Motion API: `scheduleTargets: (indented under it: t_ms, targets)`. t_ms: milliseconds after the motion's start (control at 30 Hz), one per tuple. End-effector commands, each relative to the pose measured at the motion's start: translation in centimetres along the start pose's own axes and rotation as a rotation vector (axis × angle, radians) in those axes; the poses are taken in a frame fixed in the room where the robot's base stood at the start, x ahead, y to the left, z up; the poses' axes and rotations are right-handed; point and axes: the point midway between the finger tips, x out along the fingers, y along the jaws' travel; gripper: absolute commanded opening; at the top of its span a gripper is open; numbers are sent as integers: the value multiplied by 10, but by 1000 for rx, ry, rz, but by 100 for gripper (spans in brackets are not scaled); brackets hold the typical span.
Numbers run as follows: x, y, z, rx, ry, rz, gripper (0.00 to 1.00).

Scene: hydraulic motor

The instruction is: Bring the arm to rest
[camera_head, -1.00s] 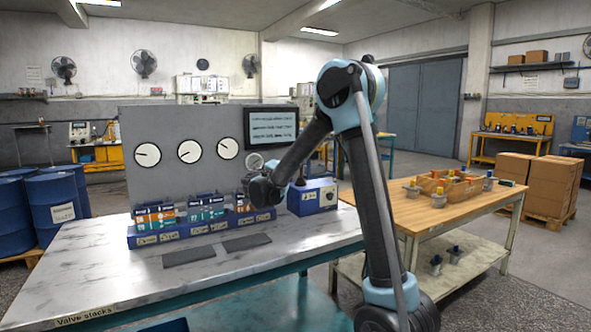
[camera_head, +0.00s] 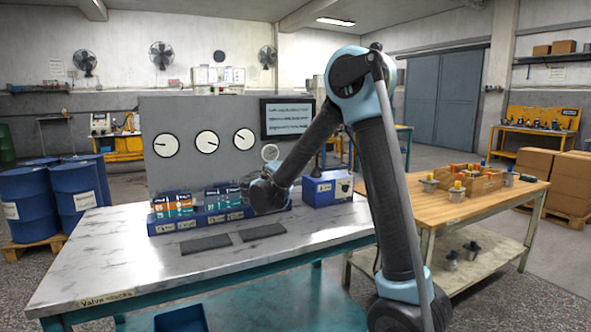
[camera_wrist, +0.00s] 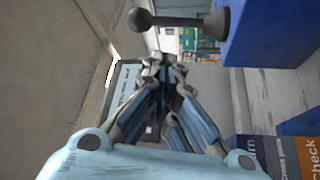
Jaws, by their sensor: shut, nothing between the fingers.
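My arm (camera_head: 385,185) rises at the right of the head view, bends at a high elbow and reaches down to the left over the marble-topped bench (camera_head: 110,255). Its wrist end is in front of the valve stack rack; the fingers are hidden there. In the wrist view my gripper (camera_wrist: 163,65) shows with its fingertips together and nothing between them. A blue box (camera_head: 327,188) stands just right of the wrist in the head view. In the wrist view a blue box (camera_wrist: 265,30) with a dark ball-ended lever (camera_wrist: 180,19) is close beside the fingers.
The valve stacks (camera_head: 172,206) stand in a blue rack (camera_head: 190,227) before a grey gauge panel (camera_head: 180,180). Two dark mats (camera_head: 206,243) lie on the bench. A wooden table (camera_head: 445,208) with parts is to the right. Blue drums (camera_head: 75,190) stand at left.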

Motion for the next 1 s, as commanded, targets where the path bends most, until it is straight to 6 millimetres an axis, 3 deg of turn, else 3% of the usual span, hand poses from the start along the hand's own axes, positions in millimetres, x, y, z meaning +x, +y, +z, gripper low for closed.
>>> scheduleTargets:
  t_ms: [167,333,533,767,1000]
  targets:
    - [15,5,29,-4,-51,-47,0]
    - [38,12,92,-4,-163,-158,0]
    - [49,16,174,10,-299,-304,0]
    - [39,17,263,48,-446,-472,0]
    - [5,12,346,111,-584,-645,0]
